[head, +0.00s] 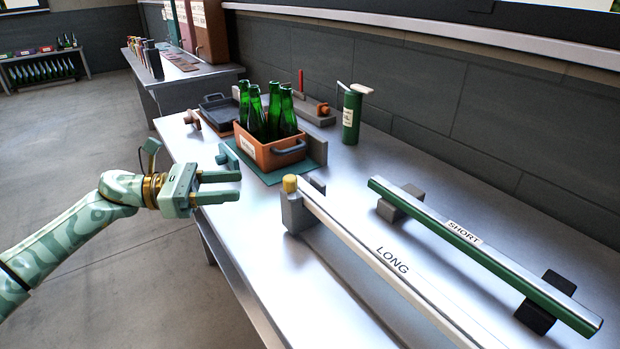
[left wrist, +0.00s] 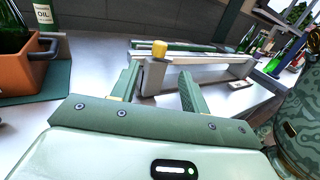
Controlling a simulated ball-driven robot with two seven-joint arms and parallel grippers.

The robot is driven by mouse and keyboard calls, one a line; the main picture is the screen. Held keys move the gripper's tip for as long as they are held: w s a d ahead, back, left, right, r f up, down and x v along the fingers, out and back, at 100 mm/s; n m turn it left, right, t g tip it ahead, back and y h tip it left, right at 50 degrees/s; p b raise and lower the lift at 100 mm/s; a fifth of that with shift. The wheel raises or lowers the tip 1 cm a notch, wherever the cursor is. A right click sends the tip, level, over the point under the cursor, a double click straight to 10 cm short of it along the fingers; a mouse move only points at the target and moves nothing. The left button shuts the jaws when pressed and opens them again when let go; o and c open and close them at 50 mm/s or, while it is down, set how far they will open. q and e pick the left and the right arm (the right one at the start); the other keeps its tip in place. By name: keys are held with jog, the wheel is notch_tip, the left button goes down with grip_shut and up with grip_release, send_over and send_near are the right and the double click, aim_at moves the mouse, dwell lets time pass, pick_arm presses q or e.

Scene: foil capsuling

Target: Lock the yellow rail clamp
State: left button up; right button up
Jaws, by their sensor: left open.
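The knob also shows in the left wrist view (left wrist: 159,49), beyond and between my fingers. My left gripper (head: 238,186) is open and empty, left of the knob and apart from it, with its fingers pointing toward it. I cannot tell from the knob whether the clamp is locked. My right gripper is not in view.
A green rail (head: 480,250), marked SHORT, lies on supports to the right. An orange crate (head: 282,152) with green bottles stands on a green mat behind my gripper. A green oil bottle (head: 351,118) stands by the wall. Metal tabletop between crate and rails is clear.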

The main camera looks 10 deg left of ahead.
aim_at(302, 193)
pick_arm(q)
jog(key=x, duration=1.4)
jog(key=shift+d, duration=0.1)
jog(key=c, duration=1)
